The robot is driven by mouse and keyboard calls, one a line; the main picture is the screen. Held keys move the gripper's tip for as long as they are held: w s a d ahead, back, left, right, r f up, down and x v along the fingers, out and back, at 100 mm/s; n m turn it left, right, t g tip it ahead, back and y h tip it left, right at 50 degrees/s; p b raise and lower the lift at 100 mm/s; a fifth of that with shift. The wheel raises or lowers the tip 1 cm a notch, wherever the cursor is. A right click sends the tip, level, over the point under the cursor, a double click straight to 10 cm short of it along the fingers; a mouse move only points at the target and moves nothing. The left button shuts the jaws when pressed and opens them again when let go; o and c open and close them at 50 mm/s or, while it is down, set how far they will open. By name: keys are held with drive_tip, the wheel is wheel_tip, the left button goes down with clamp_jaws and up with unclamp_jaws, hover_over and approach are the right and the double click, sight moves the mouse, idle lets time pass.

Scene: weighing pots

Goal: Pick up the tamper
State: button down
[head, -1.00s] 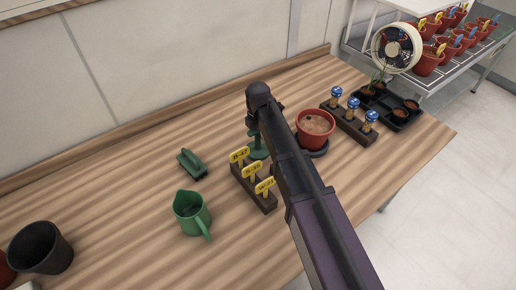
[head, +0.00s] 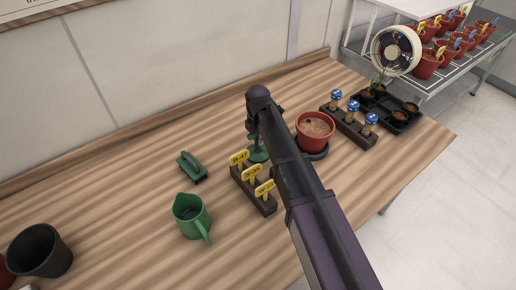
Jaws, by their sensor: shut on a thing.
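The green tamper (head: 258,155) stands upright on the wooden table behind the yellow tags, with its round foot down. My gripper (head: 252,126) is over it and shut on its upper part. My own arm and gripper hide the top of the tamper and most of the jaws. I cannot tell whether its foot is just clear of the table or touching it.
A rack of yellow tags (head: 265,204) stands just in front of the tamper. A red pot (head: 315,128) is close on the right, beside a rack of blue-topped pieces (head: 346,128). A green jug (head: 190,217) and green brush (head: 191,167) are left. A black pot (head: 40,250) is far left.

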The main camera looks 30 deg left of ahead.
drive_tip(key=shift+r, duration=0.2)
wheel_tip(320, 180, up, 10)
drive_tip(key=p, duration=1)
drive_tip(key=shift+f, duration=0.2)
idle(0.5)
drive_tip(key=c, duration=1.1)
unclamp_jaws()
clamp_jaws()
drive_tip(key=shift+w+d+r, duration=0.25)
drive_tip(key=shift+w+d, duration=0.05)
drive_tip(key=w+d+r+p, duration=0.4)
drive_tip(key=w+d, duration=0.2)
drive_tip(key=d, duration=0.2)
drive_tip(key=w+d+r+p, duration=0.4)
drive_tip(key=w+d+p, duration=0.1)
drive_tip(key=d, duration=0.3)
drive_tip(key=shift+w+r, duration=0.2)
drive_tip(key=shift+w, duration=0.35)
